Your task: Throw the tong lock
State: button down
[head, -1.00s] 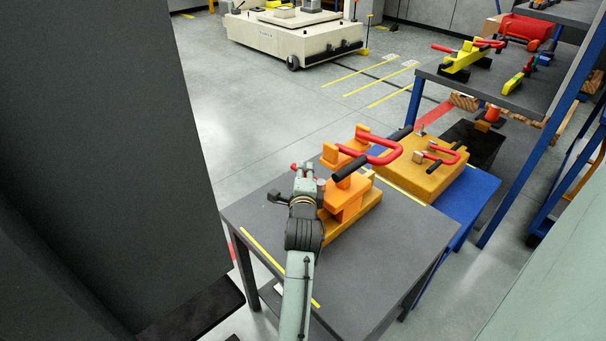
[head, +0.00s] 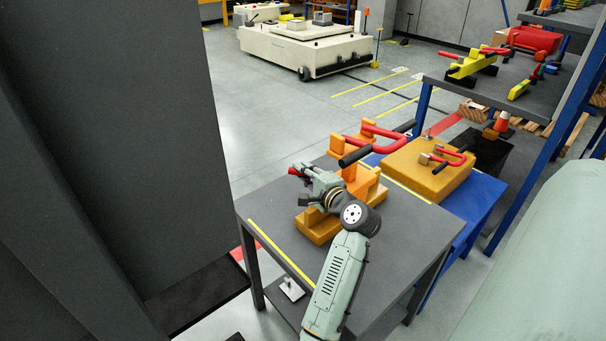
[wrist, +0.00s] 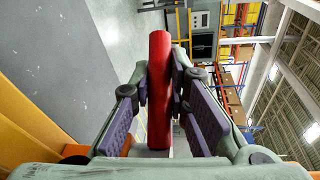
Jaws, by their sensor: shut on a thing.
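An orange tong lock (head: 318,226) stands on the grey table in the head view. A red U-shaped handle (head: 375,131) with black grips rises at its top. My gripper (head: 302,174) is at the tong lock's left side, pointing left. In the wrist view my gripper (wrist: 162,82) is shut on a red bar (wrist: 159,50), with a dark pad on each side of it. The bar's red end (head: 293,172) shows just past the fingers in the head view. My wrist hides part of the tong lock and where the bar joins it.
The grey table (head: 400,235) has a yellow line along its left edge. Behind it, a yellow block (head: 410,175) with a small red handle sits on a blue table (head: 490,200). A shelf (head: 490,95) with tools stands right. A white carrier (head: 310,55) is on the floor behind.

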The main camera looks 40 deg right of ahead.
jog(key=shift+s+a+n+y, duration=0.15)
jog(key=shift+n+y, duration=0.3)
jog(key=shift+y, duration=0.15)
jog(key=shift+s+a+n+y, duration=0.15)
jog(key=shift+n+y, duration=0.3)
jog(key=shift+y, duration=0.15)
jog(key=c, duration=1.5)
grip_release()
jog(key=shift+a, duration=0.1)
jog(key=shift+c, duration=0.2)
jog(key=s+r, duration=0.1)
jog(key=s, duration=1.1)
jog(key=shift+a+r, duration=0.3)
